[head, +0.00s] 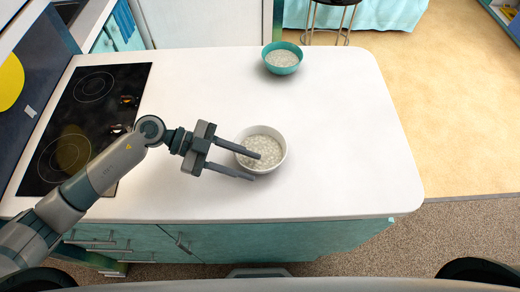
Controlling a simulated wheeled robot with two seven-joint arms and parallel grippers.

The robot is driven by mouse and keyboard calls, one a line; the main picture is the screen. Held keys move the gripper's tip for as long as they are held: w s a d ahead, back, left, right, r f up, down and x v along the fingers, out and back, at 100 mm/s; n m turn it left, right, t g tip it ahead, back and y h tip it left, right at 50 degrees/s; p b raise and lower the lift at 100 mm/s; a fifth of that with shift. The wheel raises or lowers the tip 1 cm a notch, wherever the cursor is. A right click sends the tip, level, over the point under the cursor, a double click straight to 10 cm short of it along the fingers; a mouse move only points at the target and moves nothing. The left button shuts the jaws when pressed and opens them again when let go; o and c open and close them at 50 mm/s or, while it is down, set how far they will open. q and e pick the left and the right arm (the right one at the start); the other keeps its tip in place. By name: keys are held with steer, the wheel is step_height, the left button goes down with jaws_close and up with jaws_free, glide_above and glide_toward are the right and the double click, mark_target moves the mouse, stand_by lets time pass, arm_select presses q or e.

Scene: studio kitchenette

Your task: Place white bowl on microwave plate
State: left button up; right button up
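The white bowl (281,163) stands upright on the white counter and holds pale, grainy contents. My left gripper (256,168) reaches in from the left with its two fingers apart. In the picture one finger crosses over the bowl's inside and the other lies along its near left side. The bowl's near left rim shows between them, but I cannot tell whether either finger touches it. My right gripper is not in view. No microwave or microwave plate is visible.
The white counter (340,120) is clear to the right. A teal bowl (273,67) with similar contents stands at the far edge. A black cooktop (115,88) lies at the left, partly under my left arm. A stool (335,18) stands beyond the counter.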

arm_select(q)
steer(key=shift+p+x, duration=0.35)
steer(key=shift+x, duration=0.95)
steer(key=shift+c, duration=0.7)
steer(key=shift+r, duration=0.1)
jaws_close()
